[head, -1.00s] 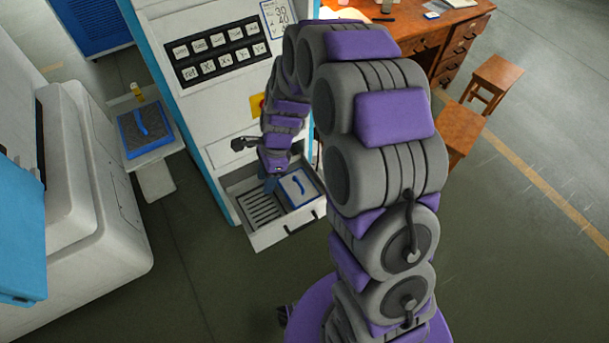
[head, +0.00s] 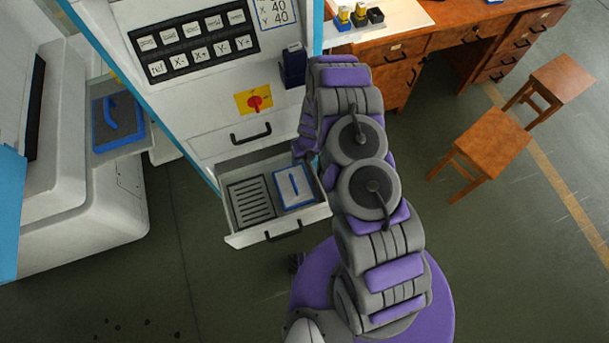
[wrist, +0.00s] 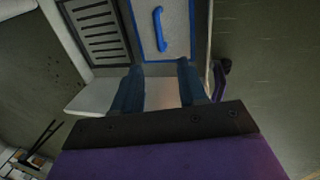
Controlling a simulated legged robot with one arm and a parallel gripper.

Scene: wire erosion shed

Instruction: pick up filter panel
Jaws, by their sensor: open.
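A filter panel (head: 294,187) with a pale face, blue frame and blue handle lies in the right part of an open drawer (head: 248,238). In the wrist view the panel (wrist: 180,25) shows at the top, its handle lying lengthwise, just beyond my fingertips. My gripper (wrist: 159,72) is open and empty, its two blue fingers spread over the drawer's pale end. In the head view my forearm hides most of the gripper. Another blue-framed panel (head: 103,130), with a dark face and blue handle, lies on the stand at the left.
A slotted dark grille (head: 251,201) fills the drawer's left part. The machine front above it has a drawer handle (head: 250,134), a red switch (head: 255,100) and a keypad. A wooden desk (head: 395,65) and two stools (head: 487,143) stand right. The floor beyond is clear.

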